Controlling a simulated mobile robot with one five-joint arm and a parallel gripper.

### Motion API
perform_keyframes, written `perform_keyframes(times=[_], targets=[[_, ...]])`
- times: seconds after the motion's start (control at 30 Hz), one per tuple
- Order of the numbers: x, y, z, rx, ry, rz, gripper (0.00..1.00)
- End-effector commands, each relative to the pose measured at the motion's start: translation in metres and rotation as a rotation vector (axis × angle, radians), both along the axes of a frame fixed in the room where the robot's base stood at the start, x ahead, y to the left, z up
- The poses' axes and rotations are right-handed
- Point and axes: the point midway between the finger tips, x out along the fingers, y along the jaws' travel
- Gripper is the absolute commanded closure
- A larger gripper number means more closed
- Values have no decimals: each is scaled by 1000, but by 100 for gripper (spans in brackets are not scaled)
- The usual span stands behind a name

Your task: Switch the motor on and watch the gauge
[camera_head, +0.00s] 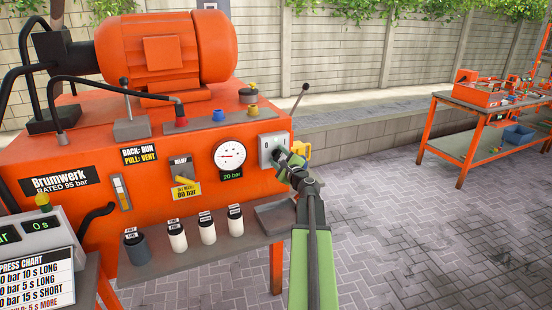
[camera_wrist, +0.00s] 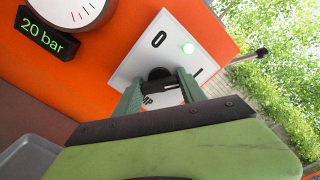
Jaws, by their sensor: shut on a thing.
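The orange motor (camera_head: 165,48) sits on top of the orange press body.
A lever (camera_head: 297,98) sticks up beside the switch. Several labelled canisters (camera_head: 177,236) stand on the shelf below. An orange workbench (camera_head: 487,110) stands at right; the paving between is clear.

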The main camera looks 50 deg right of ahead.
Motion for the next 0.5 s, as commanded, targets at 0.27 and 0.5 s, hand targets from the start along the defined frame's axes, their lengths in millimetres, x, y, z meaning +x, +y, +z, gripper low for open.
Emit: perform_keyframes(times=[0.27,0.5], targets=[[0,2,-1,2,1,5,93],[0,2,-1,1,1,5,38]])
